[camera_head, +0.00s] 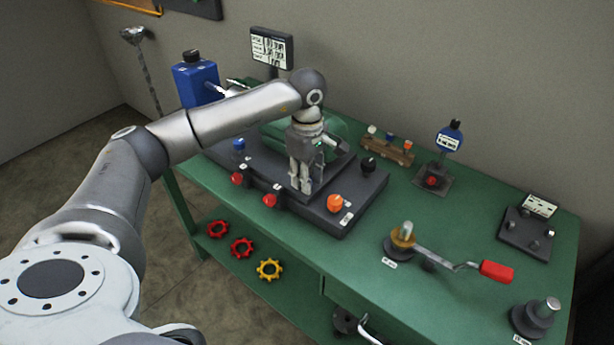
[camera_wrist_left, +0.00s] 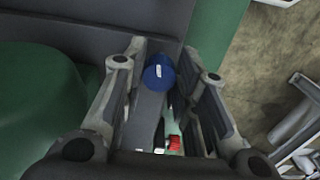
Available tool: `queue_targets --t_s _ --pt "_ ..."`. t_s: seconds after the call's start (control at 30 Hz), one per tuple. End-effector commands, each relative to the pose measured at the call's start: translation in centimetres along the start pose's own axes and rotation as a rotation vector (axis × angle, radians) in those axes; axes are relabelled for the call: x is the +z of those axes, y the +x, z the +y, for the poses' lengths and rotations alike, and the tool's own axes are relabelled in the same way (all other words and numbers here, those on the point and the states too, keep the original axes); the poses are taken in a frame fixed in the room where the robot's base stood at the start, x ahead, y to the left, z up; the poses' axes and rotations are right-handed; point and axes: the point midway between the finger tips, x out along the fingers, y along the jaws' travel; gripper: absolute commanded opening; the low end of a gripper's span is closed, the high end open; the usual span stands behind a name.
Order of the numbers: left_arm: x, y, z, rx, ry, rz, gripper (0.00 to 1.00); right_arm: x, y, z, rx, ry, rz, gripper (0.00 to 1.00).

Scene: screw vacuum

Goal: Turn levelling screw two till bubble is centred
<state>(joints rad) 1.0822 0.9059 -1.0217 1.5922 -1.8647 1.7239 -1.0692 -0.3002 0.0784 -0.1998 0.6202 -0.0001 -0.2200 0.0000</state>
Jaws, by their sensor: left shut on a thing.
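My left gripper (camera_head: 305,180) points down over the dark stepped base plate (camera_head: 205,165) on the green bench. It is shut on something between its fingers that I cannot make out. Knobs stand around the plate: blue (camera_head: 238,145), red (camera_head: 237,178), another red (camera_head: 270,200), orange (camera_head: 335,202) and black (camera_head: 368,165). In the left wrist view, a blue knob (camera_wrist_left: 160,74) shows between the two fingers, and a red piece (camera_wrist_left: 174,143) shows lower down. I cannot tell which knob is levelling screw two. No bubble can be made out. My right gripper is not in view.
A green rounded body (camera_head: 345,135) lies behind my gripper. A blue container (camera_head: 195,80) stands back left. A crank with a red handle (camera_head: 497,271) is at right. Red and yellow handwheels (camera_head: 269,269) lie on the lower shelf.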

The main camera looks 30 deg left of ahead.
Motion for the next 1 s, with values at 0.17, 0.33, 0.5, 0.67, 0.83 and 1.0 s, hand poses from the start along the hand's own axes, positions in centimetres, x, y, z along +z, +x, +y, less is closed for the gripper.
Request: queue_targets --t_s 0.17,0.33,0.5,0.67,0.83,1.0 --pt "0.0 -0.2 0.1 0.004 -0.001 -0.001 0.04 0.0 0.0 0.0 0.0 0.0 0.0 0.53" --pt "0.0 -0.1 0.1 0.004 -0.002 -0.001 0.41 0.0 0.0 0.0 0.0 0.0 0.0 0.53" --pt "0.0 -0.1 0.1 0.002 -0.002 -0.001 0.49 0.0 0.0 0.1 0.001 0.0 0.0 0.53" --pt "0.0 -0.1 0.0 0.001 -0.002 0.0 0.49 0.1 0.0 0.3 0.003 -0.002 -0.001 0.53" --pt "0.0 -1.1 0.1 0.003 -0.002 0.0 0.49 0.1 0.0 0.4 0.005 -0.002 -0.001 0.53" --pt "0.0 -4.4 0.2 0.007 -0.003 0.0 0.49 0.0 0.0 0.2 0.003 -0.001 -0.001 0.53"
